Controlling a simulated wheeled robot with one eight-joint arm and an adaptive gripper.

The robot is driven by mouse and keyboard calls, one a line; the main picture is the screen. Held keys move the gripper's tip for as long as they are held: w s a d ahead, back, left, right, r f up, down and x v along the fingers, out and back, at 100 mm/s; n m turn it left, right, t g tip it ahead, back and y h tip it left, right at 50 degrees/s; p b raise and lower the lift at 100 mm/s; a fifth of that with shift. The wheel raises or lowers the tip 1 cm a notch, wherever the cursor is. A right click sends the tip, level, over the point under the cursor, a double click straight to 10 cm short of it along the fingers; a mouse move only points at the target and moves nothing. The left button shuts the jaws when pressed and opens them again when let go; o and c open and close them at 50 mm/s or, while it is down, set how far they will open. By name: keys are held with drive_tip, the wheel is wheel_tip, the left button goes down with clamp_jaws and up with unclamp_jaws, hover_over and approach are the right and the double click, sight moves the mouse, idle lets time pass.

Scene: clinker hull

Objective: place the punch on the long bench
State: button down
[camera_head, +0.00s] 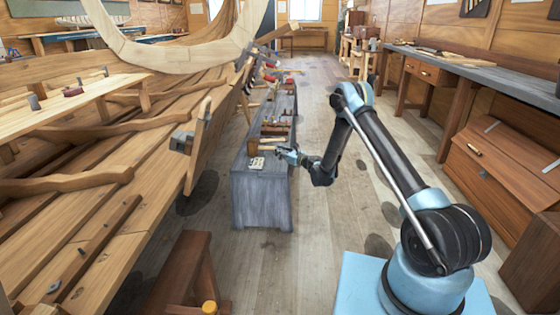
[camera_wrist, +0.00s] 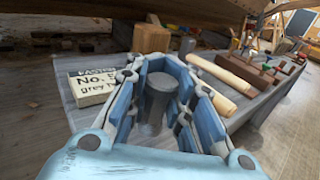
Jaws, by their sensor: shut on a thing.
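The long bench (camera_head: 262,205) is a low grey bench running away from me beside the hull; its top also shows in the wrist view (camera_wrist: 253,103). My gripper (camera_head: 278,150) is over the near end of the bench. In the wrist view my gripper (camera_wrist: 160,72) is shut on the punch (camera_wrist: 158,100), a dark grey cylinder with a wider flat head, standing about upright between the fingers. The punch's lower end is close to the bench top, but I cannot tell if it touches. In the head view the punch is too small to make out.
A small labelled box (camera_wrist: 92,87) lies left of my gripper on the bench. A wooden block (camera_wrist: 151,39) is behind, and pale wooden handles (camera_wrist: 218,70) lie to the right. A rack with coloured tools (camera_wrist: 272,69) stands farther along. The hull (camera_head: 130,150) rises left.

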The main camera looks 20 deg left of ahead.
drive_tip(key=shift+f, duration=2.05)
drive_tip(key=shift+f, duration=0.1)
drive_tip(key=c, duration=1.4)
unclamp_jaws()
drive_tip(key=shift+o, duration=0.2)
